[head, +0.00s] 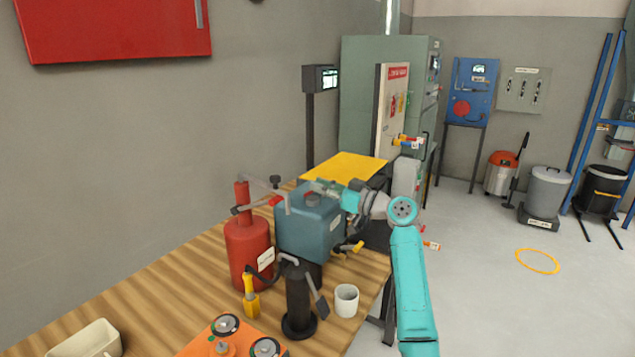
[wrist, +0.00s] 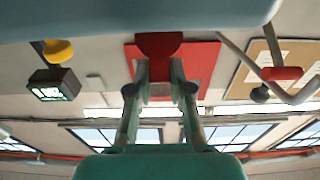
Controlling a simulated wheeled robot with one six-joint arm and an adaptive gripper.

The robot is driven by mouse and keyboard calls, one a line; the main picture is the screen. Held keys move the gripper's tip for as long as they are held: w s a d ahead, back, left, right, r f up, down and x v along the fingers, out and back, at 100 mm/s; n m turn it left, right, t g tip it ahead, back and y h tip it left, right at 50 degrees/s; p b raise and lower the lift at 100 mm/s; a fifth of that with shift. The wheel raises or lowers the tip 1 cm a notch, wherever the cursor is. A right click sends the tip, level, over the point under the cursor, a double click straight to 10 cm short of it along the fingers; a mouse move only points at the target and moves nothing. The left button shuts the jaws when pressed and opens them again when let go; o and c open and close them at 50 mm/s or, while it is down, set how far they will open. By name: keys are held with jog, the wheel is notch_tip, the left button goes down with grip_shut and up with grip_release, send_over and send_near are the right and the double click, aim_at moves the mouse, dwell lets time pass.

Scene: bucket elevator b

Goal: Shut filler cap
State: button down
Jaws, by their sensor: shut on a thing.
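The blue-grey tank (head: 308,232) stands on the wooden workbench and has a small grey round cap (head: 313,199) on top, which may be the filler cap. My gripper (head: 314,187) is just above the tank top, reaching in from the right. In the wrist view my gripper (wrist: 160,80) has its fingers close together on either side of a dark red piece (wrist: 158,43). I cannot tell for sure whether this piece is the filler cap.
A red cylinder (head: 249,250) stands left of the tank. A black pump (head: 298,300) and white cup (head: 346,301) stand in front.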

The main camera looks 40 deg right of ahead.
jog(key=shift+s+d+f+t+y, duration=0.1)
jog(key=shift+s+f+t+y, duration=0.1)
jog(key=shift+f+t, duration=0.25)
jog(key=shift+s+d+f+t+y, duration=0.1)
jog(key=shift+s+f+t+y, duration=0.1)
jog(key=shift+t, duration=0.45)
jog(key=c, duration=1)
grip_release()
jog(key=shift+c, duration=0.2)
notch_tip(320, 180, up, 10)
